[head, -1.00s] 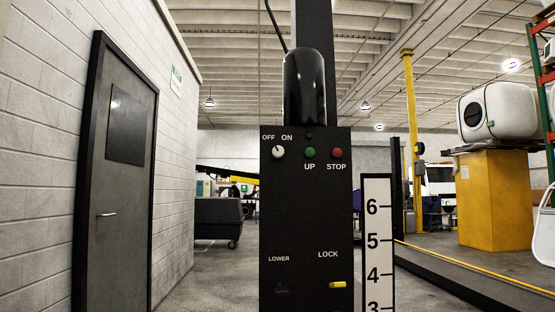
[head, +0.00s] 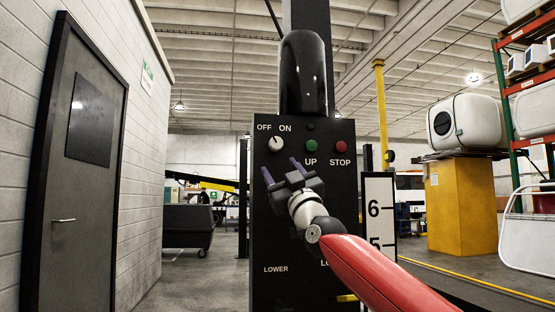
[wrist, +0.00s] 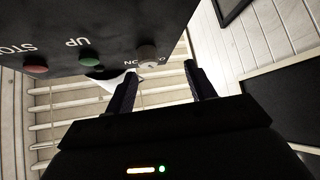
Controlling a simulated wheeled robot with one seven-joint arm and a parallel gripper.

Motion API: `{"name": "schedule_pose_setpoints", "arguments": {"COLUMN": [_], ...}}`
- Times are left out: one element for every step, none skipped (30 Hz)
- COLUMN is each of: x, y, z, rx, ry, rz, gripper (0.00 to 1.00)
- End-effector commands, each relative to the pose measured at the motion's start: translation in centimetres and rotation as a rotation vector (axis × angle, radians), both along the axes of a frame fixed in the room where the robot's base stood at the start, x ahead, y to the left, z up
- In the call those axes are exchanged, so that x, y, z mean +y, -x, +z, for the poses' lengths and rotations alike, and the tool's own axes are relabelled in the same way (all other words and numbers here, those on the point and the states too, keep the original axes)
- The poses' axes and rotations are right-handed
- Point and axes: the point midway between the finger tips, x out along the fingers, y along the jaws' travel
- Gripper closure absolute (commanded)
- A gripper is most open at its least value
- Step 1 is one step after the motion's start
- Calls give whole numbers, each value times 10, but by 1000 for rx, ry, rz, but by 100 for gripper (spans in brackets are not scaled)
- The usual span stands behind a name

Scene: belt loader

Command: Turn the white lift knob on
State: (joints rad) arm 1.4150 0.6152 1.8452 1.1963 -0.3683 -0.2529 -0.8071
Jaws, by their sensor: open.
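The white lift knob (head: 276,143) is on the upper left of the black control panel (head: 283,235), under the words OFF and ON. Its small mark appears to point to the upper left, toward OFF. My gripper (head: 281,168) is open and empty, with its two purple-tipped fingers just below the knob in the picture. In the wrist view the knob (wrist: 147,57) shows beyond the fingertips (wrist: 160,70), roughly between them and nearer the left finger. The fingers look apart from the knob.
The green UP button (head: 311,146) and red STOP button (head: 342,146) are right of the knob. The LOWER label shows below; my arm hides most of the LOCK area. A numbered white scale (head: 379,215) stands right of the panel. A grey door (head: 75,190) is at left.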

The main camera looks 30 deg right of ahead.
Motion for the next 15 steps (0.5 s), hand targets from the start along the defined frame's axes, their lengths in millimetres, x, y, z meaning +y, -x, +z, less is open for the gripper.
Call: {"name": "schedule_pose_setpoints", "arguments": {"x": [-11, -15, -18, -19, -19, -18, -18, -18, -17, -17, -17, -18, -17, -17, -17], "y": [7, 9, 10, 10, 9, 6, 3, 0, -5, -9, -12, -17, -20, -24, -27], "z": [6, 9, 13, 15, 18, 22, 25, 28, 32, 35, 39, 43, 46, 48, 52], "rx": [-22, -30, -37, -41, -42, -43, -43, -42, -41, -40, -40, -40, -40, -39, -39], "ry": [-11, -15, -18, -19, -20, -19, -20, -21, -21, -20, -22, -22, -22, -21, -22], "rz": [-10, -16, -19, -20, -21, -19, -18, -18, -17, -17, -16, -16, -16, -17, -16], "gripper": [45, 45, 45, 45, 45, 45, 45, 45, 45, 45, 45, 45, 45, 45, 45]}}
